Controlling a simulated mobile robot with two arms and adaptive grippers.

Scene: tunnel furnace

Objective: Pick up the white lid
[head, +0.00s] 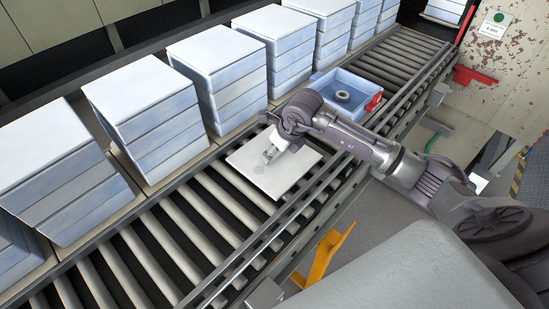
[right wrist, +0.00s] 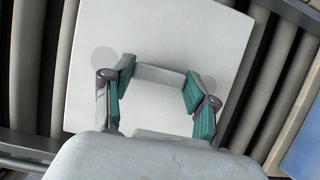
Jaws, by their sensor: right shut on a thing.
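The white lid (head: 292,174) is a flat, square plate over the conveyor rollers, in the middle of the head view. I cannot tell whether it touches the rollers. In the right wrist view the lid (right wrist: 190,32) fills the upper middle, with a pale raised bar on it between my fingers. My left gripper is not in view.
Stacks of pale blue boxes with white tops (head: 142,90) line the far side. Bare rollers (head: 150,255) lie at the front left. A yellow bracket (head: 322,255) is below the conveyor.

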